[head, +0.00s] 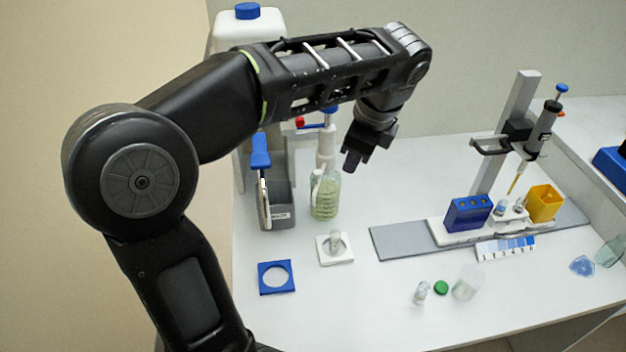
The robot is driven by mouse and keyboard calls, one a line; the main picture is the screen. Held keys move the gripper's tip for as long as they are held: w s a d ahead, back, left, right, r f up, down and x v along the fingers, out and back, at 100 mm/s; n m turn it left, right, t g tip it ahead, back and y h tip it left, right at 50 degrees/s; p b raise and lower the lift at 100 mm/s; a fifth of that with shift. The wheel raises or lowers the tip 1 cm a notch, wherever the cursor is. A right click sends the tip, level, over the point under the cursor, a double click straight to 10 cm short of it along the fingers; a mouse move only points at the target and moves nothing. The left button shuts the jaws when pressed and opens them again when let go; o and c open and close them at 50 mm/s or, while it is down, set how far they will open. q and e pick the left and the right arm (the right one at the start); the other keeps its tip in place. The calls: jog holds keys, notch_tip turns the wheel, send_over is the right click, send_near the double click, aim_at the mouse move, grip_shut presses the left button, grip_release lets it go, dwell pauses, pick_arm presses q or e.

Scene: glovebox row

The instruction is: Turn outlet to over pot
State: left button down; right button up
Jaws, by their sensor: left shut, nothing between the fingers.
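A bottle (325,200) with pale green liquid stands upright at the middle back of the bench. On it sits a white dispenser head (326,148) with a blue top and a red-tipped part (300,122) pointing left. The outlet cannot be told clearly at this size, and my arm covers part of the head's top. A small clear pot (335,240) stands in a white square holder (323,259) in front of the bottle. My left gripper (351,163) is shut and empty, pointing down to the right of the dispenser head, apparently apart from it. My right gripper is not in view.
A grey box (281,212) with a blue lever (261,152) stands left of the bottle. A blue square ring (277,278) lies in front. A pipette stand (507,130) with racks is at right. A clear cup (467,284), green cap (441,288) and vial (421,293) are at the front.

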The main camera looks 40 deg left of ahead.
pick_arm(q)
jog(key=shift+s+a+r+m, duration=0.1)
jog(key=shift+s+m, duration=0.05)
jog(key=shift+m, duration=1.65)
jog(key=shift+s+a+m, duration=0.1)
jog(key=shift+m, duration=1.7)
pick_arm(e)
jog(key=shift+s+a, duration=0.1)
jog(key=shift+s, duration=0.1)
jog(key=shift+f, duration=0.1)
